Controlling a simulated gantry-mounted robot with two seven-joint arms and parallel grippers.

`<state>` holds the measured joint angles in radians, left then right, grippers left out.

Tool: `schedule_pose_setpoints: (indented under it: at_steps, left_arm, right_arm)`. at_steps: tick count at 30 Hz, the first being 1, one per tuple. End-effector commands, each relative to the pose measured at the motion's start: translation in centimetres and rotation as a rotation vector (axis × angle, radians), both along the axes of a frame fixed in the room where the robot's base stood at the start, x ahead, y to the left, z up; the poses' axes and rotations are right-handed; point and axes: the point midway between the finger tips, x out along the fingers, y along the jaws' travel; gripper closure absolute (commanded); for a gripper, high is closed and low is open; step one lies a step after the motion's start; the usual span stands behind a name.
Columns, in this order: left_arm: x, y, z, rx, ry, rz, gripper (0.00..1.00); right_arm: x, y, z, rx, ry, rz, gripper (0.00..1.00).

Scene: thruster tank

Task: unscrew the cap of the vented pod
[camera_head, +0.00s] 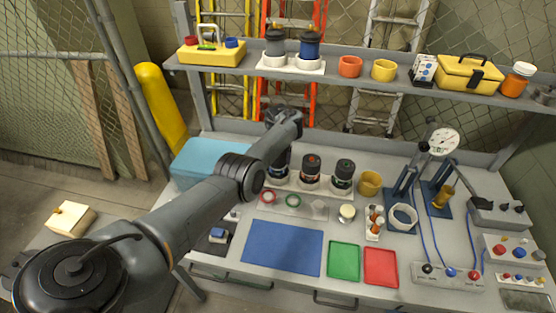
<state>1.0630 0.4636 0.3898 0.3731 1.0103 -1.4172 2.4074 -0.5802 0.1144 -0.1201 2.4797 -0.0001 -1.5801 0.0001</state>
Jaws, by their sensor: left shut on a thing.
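Three dark pods stand in a row of white holders at the back of the workbench (205,248). The left pod (281,169) is partly hidden by my left arm. My left gripper (279,149) reaches down onto the top of this pod and is shut on it, seemingly at its cap; the fingers and the cap are too small and dark to tell apart. The middle pod (311,170) has an orange mark on top and the right pod (343,174) a green one. I cannot tell which pod is vented. My right gripper is out of view.
A blue mat (282,247), green tray (343,261) and red tray (380,266) lie at the front. A red ring (268,197) and green ring (293,200) lie before the pods. A yellow cup (370,183) and gauge stand (443,142) are to the right. A shelf (350,82) runs above.

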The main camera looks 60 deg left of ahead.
Motion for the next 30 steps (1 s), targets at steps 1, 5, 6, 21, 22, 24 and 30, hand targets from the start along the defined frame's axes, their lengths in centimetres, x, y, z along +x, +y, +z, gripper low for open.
schedule_pose_setpoints:
  at_steps: [1,5,6,21,22,24,30]
  left_arm:
    - [-0.17,0.24,-0.33,0.005,0.003,0.034,0.48]
    - [-0.23,0.28,-0.32,0.006,0.004,0.102,0.48]
    - [-0.23,0.28,-0.28,0.006,0.004,0.117,0.48]
    - [-0.27,0.24,-0.15,0.005,0.005,0.152,0.09]
    - [-0.26,0.22,-0.14,0.005,0.005,0.152,0.04]
    - [-0.22,0.19,-0.12,0.004,0.004,0.151,0.0]
    - [-0.11,0.11,0.03,0.002,0.002,0.149,0.0]
  right_arm:
    - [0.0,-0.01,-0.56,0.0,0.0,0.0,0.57]
    - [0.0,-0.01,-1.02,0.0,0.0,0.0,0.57]
    - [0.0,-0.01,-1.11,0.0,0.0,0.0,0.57]
    - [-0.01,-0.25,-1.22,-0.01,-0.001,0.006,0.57]
    - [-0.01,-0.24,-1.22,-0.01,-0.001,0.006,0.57]
    - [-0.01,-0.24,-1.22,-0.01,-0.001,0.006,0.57]
    - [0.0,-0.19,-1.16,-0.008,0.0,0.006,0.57]
